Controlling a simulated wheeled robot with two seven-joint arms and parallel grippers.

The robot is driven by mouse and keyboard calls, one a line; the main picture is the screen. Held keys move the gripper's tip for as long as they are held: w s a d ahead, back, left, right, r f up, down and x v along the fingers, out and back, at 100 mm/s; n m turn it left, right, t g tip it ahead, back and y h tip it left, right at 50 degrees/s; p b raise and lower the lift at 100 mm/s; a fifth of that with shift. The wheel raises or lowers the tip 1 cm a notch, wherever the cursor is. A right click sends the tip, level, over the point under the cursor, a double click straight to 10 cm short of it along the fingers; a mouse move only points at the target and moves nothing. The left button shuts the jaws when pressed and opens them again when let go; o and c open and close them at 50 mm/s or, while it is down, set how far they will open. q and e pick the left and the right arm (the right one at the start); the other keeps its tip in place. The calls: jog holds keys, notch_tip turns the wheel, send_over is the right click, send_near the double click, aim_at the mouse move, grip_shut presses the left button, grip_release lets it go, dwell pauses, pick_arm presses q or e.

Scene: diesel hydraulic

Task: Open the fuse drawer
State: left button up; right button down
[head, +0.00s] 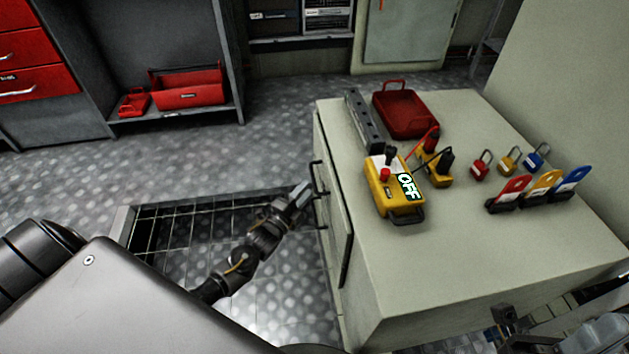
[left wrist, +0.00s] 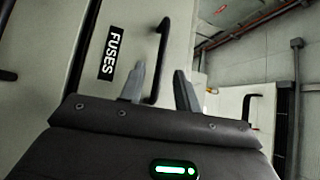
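The fuse drawer's light grey front (left wrist: 130,25) carries a black FUSES label (left wrist: 111,52) in the left wrist view. Its black bar handle (left wrist: 160,60) stands out from the front. In the head view the handle (head: 319,181) is on the left side of the grey cabinet (head: 420,270). My left gripper (head: 303,192) is at this handle. In the left wrist view its fingers (left wrist: 159,84) are apart, with the handle's near end showing between them; contact cannot be made out. My right gripper (head: 508,322) seems to be the dark part at the lower right, its fingers unclear.
On the cabinet top are a yellow box with an OFF sign (head: 392,190), a red tray (head: 402,112), a grey strip (head: 363,120), padlocks (head: 480,167) and coloured tags (head: 511,191). A dark floor opening (head: 180,230) lies left of the cabinet. Floor is clear beyond it.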

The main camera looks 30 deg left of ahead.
aim_at(314, 178)
pick_arm(q)
jog(key=w, duration=0.3)
jog(key=w+b, duration=0.1)
jog(key=w, duration=0.1)
jog(key=shift+w+d+r, duration=0.3)
jog(key=shift+d+r, duration=0.05)
jog(key=shift+c, duration=0.2)
grip_shut()
